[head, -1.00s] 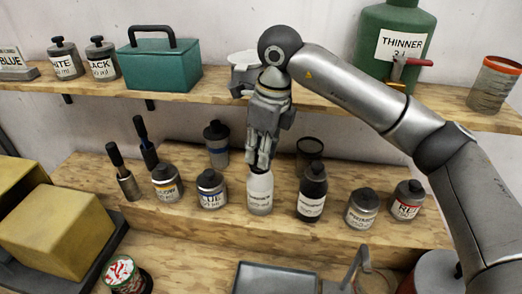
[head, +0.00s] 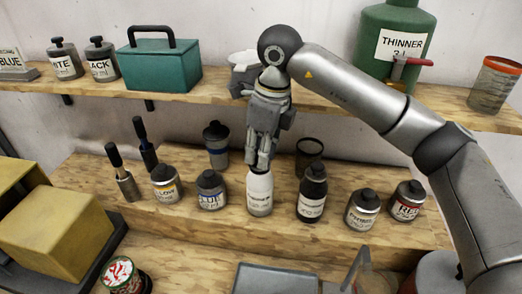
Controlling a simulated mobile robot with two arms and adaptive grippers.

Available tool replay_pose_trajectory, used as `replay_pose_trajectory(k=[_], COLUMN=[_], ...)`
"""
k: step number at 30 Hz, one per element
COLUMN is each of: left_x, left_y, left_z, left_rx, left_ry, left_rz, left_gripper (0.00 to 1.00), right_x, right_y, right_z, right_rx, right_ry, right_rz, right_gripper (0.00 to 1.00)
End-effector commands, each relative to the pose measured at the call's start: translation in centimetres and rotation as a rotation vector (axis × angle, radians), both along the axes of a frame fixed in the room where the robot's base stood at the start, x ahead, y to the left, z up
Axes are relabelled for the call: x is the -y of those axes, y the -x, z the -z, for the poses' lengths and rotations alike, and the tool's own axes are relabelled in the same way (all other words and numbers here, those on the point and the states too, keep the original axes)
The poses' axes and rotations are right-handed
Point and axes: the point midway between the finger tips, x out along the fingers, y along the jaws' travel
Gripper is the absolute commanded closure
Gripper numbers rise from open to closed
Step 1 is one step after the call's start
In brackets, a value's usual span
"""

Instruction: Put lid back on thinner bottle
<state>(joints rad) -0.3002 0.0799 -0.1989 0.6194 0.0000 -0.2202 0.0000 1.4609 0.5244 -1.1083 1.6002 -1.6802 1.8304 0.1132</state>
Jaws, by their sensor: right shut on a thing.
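A white bottle (head: 259,194) with a small label, too blurred to read, stands upright on the wooden step in the middle of the head view. My right gripper (head: 261,164) points down directly over its top. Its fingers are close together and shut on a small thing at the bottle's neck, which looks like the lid. The fingers hide most of this thing, so I cannot tell how it sits on the neck. My left gripper is not in view.
A dark bottle (head: 312,194) stands close right of the white one, a blue-labelled jar (head: 211,190) to its left. An open dark cup (head: 309,152) stands behind. A green thinner can (head: 397,45) and a teal toolbox (head: 160,66) stand on the upper shelf.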

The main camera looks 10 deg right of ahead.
Motion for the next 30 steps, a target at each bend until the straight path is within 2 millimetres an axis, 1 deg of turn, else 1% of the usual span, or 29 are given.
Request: replay_pose_trajectory(k=[8,17,30], left_x=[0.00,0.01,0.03], left_y=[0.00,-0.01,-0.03], left_z=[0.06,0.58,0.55], left_rx=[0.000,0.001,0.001], left_ry=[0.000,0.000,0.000], left_rz=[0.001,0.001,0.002], left_gripper=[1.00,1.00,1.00], right_x=[-0.01,-0.01,-0.02], right_y=[-0.01,-0.02,-0.01], right_z=[0.03,0.32,0.26], right_rx=[0.001,0.001,0.001], right_ry=[-0.001,0.001,-0.001], right_rz=[0.000,0.000,0.000], right_gripper=[0.88,0.88,0.88])
